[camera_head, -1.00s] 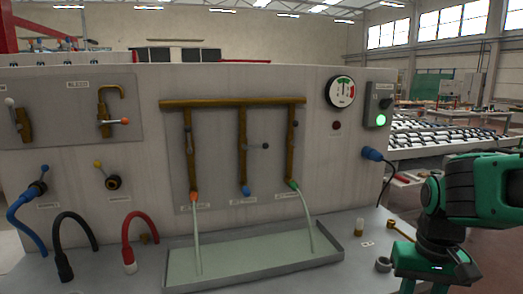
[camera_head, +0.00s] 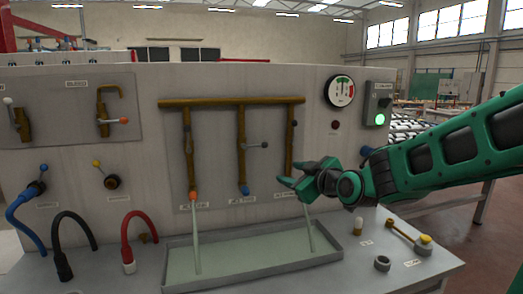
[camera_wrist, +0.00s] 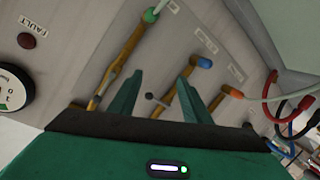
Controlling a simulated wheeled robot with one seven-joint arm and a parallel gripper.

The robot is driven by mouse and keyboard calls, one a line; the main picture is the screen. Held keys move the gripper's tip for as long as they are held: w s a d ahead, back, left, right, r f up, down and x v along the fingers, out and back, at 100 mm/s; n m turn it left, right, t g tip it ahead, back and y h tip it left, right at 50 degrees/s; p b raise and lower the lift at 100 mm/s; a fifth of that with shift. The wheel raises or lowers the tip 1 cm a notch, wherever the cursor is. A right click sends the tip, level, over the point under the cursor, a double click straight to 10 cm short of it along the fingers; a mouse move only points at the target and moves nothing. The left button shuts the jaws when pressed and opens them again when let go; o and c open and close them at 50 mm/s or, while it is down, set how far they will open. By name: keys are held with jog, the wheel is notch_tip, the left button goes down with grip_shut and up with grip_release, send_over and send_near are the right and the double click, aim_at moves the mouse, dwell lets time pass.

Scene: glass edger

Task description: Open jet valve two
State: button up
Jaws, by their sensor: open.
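Three brass pipes hang from a brass header on the panel. The middle pipe (camera_head: 242,150) has a blue nozzle (camera_head: 244,190), and its valve lever (camera_head: 259,146) sticks out sideways to the right. No stream shows below the blue nozzle. My gripper (camera_head: 284,182) is in front of the right pipe's lower end, right of the blue nozzle, and hides the green nozzle in the head view. In the wrist view my gripper (camera_wrist: 161,76) is open and empty; the lever (camera_wrist: 153,97) shows between its fingers, apart from them, with the blue nozzle (camera_wrist: 204,62) beyond.
Streams run from the left orange nozzle (camera_head: 193,196) and from the right pipe into a tray (camera_head: 180,283). A gauge (camera_head: 340,90) and a switch box with a green light (camera_head: 377,105) are at the upper right. Hoses and loose parts stand on the bench.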

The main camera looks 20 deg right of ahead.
aim_at(263, 144)
jog(key=w+a+r+n+t+y, duration=0.1)
jog(key=w+a+r+n+t, duration=0.15)
jog(key=r, duration=0.25)
jog(key=shift+m, duration=0.55)
jog(key=w+a, duration=0.1)
jog(key=w, duration=0.6)
jog(key=w+a, duration=0.1)
jog(key=w, duration=0.2)
jog(key=shift+w+a, duration=0.15)
jog(key=shift+a, duration=0.15)
grip_shut()
